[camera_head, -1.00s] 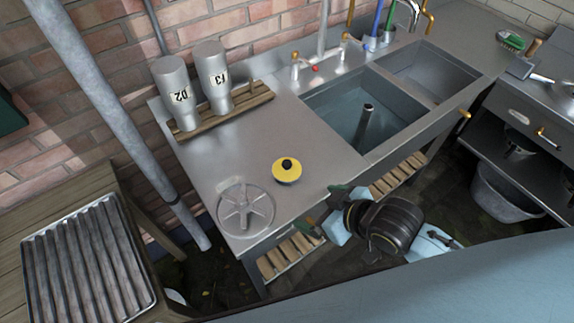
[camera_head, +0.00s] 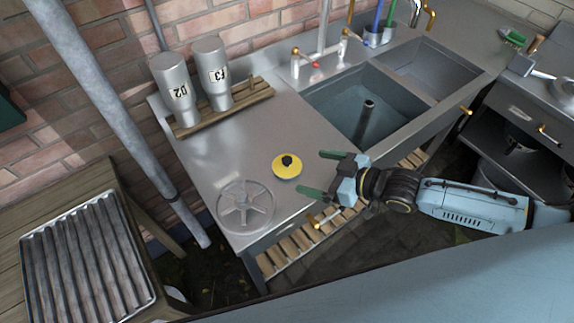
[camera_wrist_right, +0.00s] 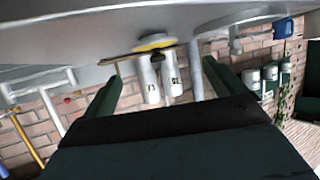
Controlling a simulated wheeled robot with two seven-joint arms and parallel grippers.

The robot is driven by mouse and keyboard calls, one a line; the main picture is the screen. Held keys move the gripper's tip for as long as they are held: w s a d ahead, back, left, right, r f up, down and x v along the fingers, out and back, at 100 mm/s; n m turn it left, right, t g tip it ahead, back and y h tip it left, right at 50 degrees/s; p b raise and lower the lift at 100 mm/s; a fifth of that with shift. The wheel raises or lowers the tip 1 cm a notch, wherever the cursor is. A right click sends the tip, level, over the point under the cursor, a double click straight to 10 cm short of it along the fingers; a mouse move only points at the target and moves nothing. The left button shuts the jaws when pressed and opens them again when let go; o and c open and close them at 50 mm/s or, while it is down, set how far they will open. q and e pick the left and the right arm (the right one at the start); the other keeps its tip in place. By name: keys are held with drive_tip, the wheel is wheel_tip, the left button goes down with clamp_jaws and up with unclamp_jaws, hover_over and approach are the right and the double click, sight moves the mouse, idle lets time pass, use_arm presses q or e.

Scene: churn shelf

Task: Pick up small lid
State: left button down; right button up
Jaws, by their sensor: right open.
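The small lid (camera_head: 287,166) is a yellow disc with a black knob on top. It lies on the steel counter (camera_head: 255,140), left of the sink. In the right wrist view the lid (camera_wrist_right: 155,43) shows near the top centre, between my fingers and beyond them. My right gripper (camera_head: 314,173) is open and empty, just right of the lid at the counter's front edge. Its two green fingers point left toward the lid, apart from it. The right wrist view shows the picture tilted over, with the counter along the top. My left gripper is not in view.
A round metal spoked wheel (camera_head: 245,206) lies on the counter left of the lid. Two metal canisters (camera_head: 177,90) stand on a wooden rack at the back. The sink basin (camera_head: 345,105) is right of the lid. A ribbed tray (camera_head: 85,258) lies on the left table.

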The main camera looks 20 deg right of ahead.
sight(292, 168)
drive_tip(key=x, duration=0.3)
drive_tip(key=shift+w+a+f, duration=0.15)
drive_tip(key=shift+w+a, duration=0.05)
drive_tip(key=shift+w, duration=0.05)
drive_tip(key=x, duration=0.4)
drive_tip(key=shift+w+f+b, duration=0.4)
drive_tip(key=shift+f, duration=0.05)
drive_tip(key=shift+c, duration=0.3)
drive_tip(key=c, duration=1)
drive_tip(key=shift+r, duration=0.1)
